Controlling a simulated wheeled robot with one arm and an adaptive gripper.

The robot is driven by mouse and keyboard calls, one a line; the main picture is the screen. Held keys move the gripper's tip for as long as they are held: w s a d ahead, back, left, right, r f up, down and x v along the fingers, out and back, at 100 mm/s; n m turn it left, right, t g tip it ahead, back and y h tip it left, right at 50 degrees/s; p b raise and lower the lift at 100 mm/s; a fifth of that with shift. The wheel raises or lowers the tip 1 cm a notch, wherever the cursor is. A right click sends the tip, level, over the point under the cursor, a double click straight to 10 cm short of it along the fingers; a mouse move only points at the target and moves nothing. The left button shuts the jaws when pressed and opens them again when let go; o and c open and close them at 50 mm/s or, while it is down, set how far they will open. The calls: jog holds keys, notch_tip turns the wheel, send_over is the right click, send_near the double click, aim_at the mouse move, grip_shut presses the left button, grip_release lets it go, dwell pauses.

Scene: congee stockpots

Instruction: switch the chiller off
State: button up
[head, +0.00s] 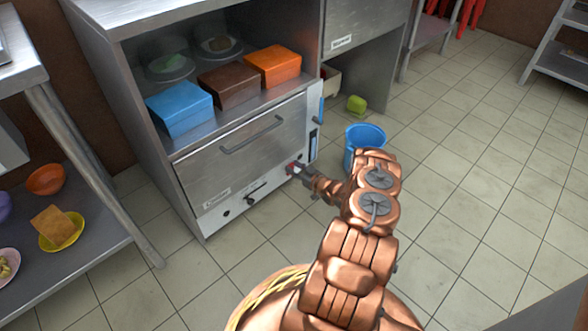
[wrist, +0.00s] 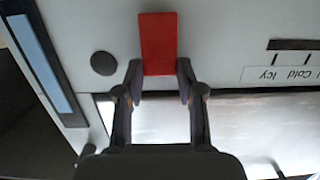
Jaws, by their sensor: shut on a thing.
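The chiller (head: 240,155) is a steel unit with a drop-front door, a bar handle and a light control strip along its bottom. A red switch (wrist: 158,35) stands out from that strip near its right end. My gripper (wrist: 160,68) has one finger on each side of the switch's near end and is shut on it. In the head view my gripper (head: 297,169) reaches the strip's right end, where it mostly hides the switch. In the wrist view a scale label (wrist: 290,75) shows upside down with "Cold" and "Icy".
Blue (head: 180,108), brown (head: 230,86) and orange (head: 273,66) boxes sit on the shelf above the chiller door. A blue bucket (head: 365,137) stands on the floor just beyond my arm. A steel table with dishes is at left. The tiled floor at right is clear.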

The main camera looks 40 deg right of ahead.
jog(key=shift+s+f+t, duration=0.1)
jog(key=shift+t, duration=0.6)
jog(key=o, duration=1.1)
jog(key=shift+o, duration=0.2)
jog(key=shift+s, duration=0.15)
jog(key=s, duration=1.2)
jog(key=shift+a, duration=0.15)
